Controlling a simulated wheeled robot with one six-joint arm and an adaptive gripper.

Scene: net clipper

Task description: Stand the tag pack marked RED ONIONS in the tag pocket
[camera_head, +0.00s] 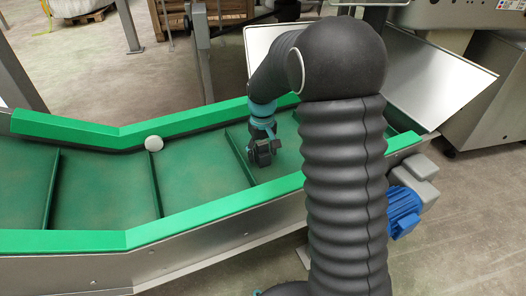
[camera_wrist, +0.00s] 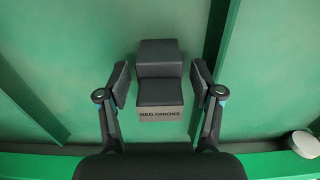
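In the wrist view a dark, stepped block (camera_wrist: 159,88) has a paler front edge lettered RED ONIONS; this is the tag pack. It appears to be on the green belt. My gripper (camera_wrist: 160,82) is open, with one finger on each side of the pack and a visible gap on both sides. In the head view my gripper (camera_head: 263,158) is low over the green conveyor, and I cannot make out the pack apart from the dark fingers. I cannot identify the tag pocket in either view.
The green conveyor (camera_head: 100,183) has raised cross-bars and green side rails (camera_head: 215,215). A white round knob (camera_head: 153,143) is at the far rail; a similar pale round thing (camera_wrist: 306,143) shows in the wrist view. Metal chute plates (camera_head: 435,75) stand behind my arm, and a blue motor (camera_head: 402,211) is at right.

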